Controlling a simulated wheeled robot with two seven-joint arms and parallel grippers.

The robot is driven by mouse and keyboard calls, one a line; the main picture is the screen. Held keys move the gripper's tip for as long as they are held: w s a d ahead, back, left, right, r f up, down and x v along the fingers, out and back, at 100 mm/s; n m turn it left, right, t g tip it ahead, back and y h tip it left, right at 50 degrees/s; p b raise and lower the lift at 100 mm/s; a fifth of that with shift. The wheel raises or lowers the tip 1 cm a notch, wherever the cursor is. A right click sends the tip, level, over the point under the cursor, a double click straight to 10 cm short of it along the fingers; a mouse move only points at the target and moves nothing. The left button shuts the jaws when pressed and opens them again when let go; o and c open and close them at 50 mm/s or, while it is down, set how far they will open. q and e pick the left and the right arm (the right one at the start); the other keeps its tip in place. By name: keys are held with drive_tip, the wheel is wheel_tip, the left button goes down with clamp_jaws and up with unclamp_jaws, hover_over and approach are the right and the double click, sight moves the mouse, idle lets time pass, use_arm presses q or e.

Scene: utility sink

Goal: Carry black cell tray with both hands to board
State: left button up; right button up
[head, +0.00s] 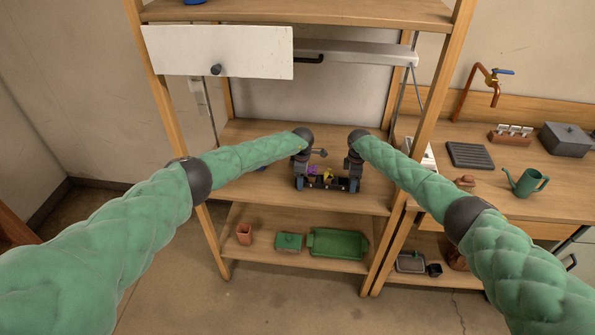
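The black cell tray (327,184) is on the middle shelf of the wooden rack, with small purple and yellow flowers in it. My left gripper (300,180) points down at the tray's left end. My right gripper (353,183) points down at its right end. Both grippers look to be at or touching the tray, but the fingers are too small and dark to show whether they are shut on it. A dark ribbed board (470,155) lies on the wooden counter at the right.
A rack post (432,100) stands between the shelf and the counter. A white drawer (218,51) hangs above the shelf. On the counter are a green watering can (525,182), a grey box (566,139) and a copper tap (480,85). A green tray (338,243) sits on the lower shelf.

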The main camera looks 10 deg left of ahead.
use_arm(q)
wheel_tip(320, 180, up, 12)
drive_tip(key=shift+f, duration=0.15)
use_arm(e)
wheel_tip(320, 180, up, 12)
idle(0.7)
idle(0.3)
